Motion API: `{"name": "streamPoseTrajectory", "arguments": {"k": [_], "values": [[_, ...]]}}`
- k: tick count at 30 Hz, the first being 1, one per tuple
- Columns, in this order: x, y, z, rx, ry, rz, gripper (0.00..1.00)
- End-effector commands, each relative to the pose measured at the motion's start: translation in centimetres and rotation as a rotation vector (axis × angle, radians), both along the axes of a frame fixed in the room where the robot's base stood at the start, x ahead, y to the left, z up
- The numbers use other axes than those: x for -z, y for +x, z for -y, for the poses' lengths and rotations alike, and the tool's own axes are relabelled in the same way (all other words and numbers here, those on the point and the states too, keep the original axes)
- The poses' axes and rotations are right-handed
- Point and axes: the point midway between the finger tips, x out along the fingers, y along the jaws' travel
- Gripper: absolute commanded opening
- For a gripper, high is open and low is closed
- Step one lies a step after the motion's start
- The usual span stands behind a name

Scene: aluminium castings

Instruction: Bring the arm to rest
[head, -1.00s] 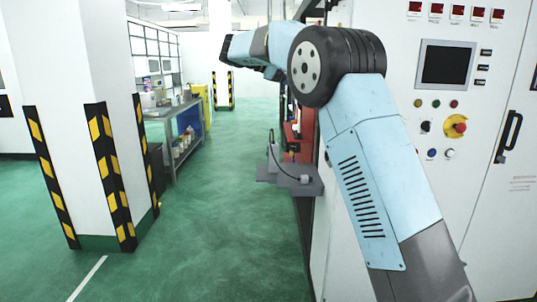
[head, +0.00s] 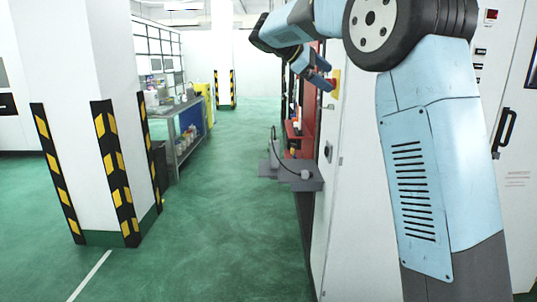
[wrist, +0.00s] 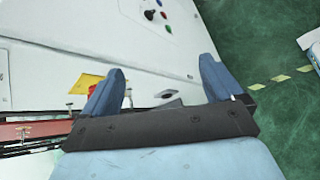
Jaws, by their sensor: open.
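My gripper (head: 326,73) is at the end of my raised arm in the head view, in front of the red-framed opening in the white machine. Its two blue fingers are spread apart with nothing between them. In the wrist view my gripper (wrist: 162,72) also shows as open and empty, with a white panel behind the fingers. A yellow plate (wrist: 87,82) with a red part shows beside the left finger in that view; whether the finger touches it I cannot tell.
The white machine (head: 350,185) stands close on the right, with a grey ledge (head: 290,178) jutting out. A white pillar (head: 65,60) with yellow-black guards stands at left. A workbench (head: 175,108) stands further back. The green floor between is clear.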

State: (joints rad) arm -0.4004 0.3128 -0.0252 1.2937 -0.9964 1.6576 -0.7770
Motion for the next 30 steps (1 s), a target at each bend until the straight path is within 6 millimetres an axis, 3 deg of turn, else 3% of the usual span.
{"name": "streamPoseTrajectory", "arguments": {"k": [6, 15, 30], "values": [[0.8, -5.6, 4.0, 0.043, 0.183, 0.078, 0.94], [3.5, -14.0, 7.4, 0.141, 0.441, 0.202, 0.94], [10.7, -28.7, 8.9, 0.404, 0.869, 0.447, 0.94]]}}
